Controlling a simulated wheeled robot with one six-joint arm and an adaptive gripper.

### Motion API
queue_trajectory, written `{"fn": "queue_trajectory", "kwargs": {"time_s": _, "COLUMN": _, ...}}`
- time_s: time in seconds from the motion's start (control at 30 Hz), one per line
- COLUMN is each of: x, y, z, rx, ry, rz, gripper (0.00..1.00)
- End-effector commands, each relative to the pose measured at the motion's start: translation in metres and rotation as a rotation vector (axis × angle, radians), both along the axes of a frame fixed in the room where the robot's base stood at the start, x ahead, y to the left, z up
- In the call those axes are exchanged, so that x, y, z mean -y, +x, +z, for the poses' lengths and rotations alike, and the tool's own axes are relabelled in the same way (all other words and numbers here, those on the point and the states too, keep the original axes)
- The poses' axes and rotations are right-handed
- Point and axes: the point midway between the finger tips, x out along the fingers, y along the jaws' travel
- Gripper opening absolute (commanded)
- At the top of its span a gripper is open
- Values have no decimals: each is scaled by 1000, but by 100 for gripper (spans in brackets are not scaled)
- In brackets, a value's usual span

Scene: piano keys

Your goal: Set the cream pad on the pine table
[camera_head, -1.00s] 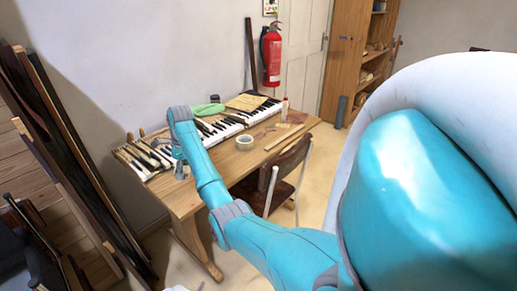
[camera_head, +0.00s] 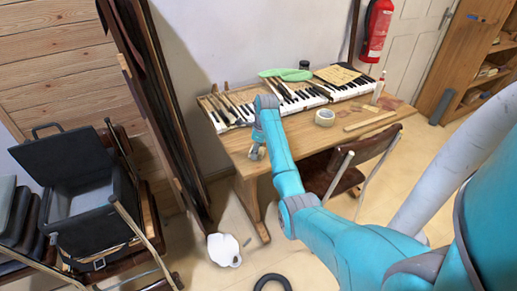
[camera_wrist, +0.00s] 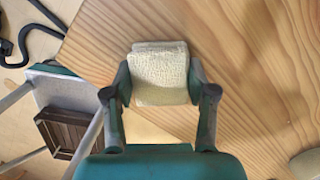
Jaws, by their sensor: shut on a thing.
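The cream pad (camera_wrist: 160,74) is a thick, rough-textured square block held between the two fingers of my gripper (camera_wrist: 160,88) in the wrist view. My gripper is shut on its sides. The pine table (camera_wrist: 250,60) shows its wood grain below and around the pad, and the pad appears to be over its surface near an edge. I cannot tell whether the pad touches the wood. In the head view my gripper (camera_head: 256,154) is at the left front part of the pine table (camera_head: 292,150), and the pad is too small to make out clearly.
A piano keyboard (camera_head: 300,103) with tools lies along the table's back. A tape roll (camera_head: 325,117) and a wooden strip (camera_head: 370,121) are to the right. A chair (camera_head: 345,170) stands at the front. An open black case (camera_head: 88,200) is on the left.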

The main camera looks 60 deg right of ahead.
Motion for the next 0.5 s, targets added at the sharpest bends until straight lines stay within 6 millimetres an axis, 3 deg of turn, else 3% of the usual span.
{"fn": "queue_trajectory", "kwargs": {"time_s": 0.37, "x": -1, "y": 0, "z": -5, "rx": 0, "ry": 0, "rz": 0, "gripper": 30}}
{"fn": "queue_trajectory", "kwargs": {"time_s": 0.4, "x": -1, "y": 0, "z": -4, "rx": 0, "ry": 0, "rz": 0, "gripper": 64}}
{"fn": "queue_trajectory", "kwargs": {"time_s": 0.47, "x": -1, "y": 0, "z": -4, "rx": 0, "ry": 0, "rz": 0, "gripper": 79}}
{"fn": "queue_trajectory", "kwargs": {"time_s": 0.5, "x": -1, "y": 0, "z": -4, "rx": 0, "ry": 0, "rz": 0, "gripper": 81}}
